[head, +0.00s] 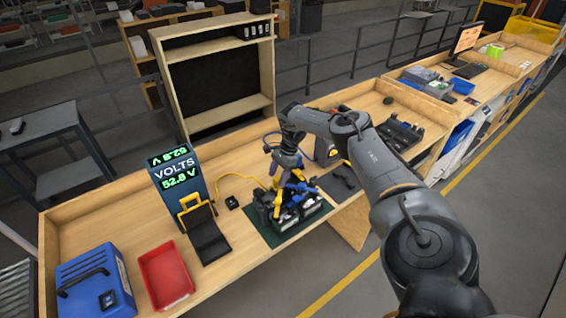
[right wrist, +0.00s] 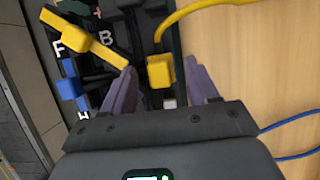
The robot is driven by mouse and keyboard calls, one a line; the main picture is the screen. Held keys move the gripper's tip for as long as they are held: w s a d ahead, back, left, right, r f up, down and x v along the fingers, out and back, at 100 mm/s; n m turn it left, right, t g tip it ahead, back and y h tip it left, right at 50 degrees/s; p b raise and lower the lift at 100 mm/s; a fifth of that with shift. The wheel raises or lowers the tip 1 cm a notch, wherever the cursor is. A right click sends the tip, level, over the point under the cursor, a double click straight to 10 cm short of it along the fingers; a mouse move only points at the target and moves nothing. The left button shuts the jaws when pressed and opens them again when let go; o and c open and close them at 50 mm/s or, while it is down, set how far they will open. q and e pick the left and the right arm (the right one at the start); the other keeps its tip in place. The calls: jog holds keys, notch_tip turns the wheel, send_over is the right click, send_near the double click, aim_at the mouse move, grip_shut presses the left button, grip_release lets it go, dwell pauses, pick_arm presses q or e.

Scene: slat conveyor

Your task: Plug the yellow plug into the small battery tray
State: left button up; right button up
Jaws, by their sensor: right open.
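The yellow plug (right wrist: 160,71) sits at the edge of the black battery tray (right wrist: 115,52) in the right wrist view, with a thick yellow cable (right wrist: 187,14) curving off. My right gripper (right wrist: 161,64) is open, with one finger on each side of the plug. I cannot tell whether the plug is seated. In the head view the tray (head: 297,217) stands on a dark green mat (head: 262,229), and my right gripper (head: 285,182) is over it, hiding the plug. My left gripper is not in view.
A yellow lever (right wrist: 82,36) and a blue connector (right wrist: 70,86) lie beside the plug. The volt meter (head: 178,183), red bin (head: 165,275) and blue case (head: 95,284) stand to the left on the bench. A dark tool (head: 341,181) lies right of the tray.

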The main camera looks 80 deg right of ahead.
jog(key=p+v, duration=0.3)
jog(key=v, duration=0.6)
jog(key=shift+r+p, duration=0.15)
jog(key=shift+p, duration=0.2)
jog(key=shift+s, duration=0.15)
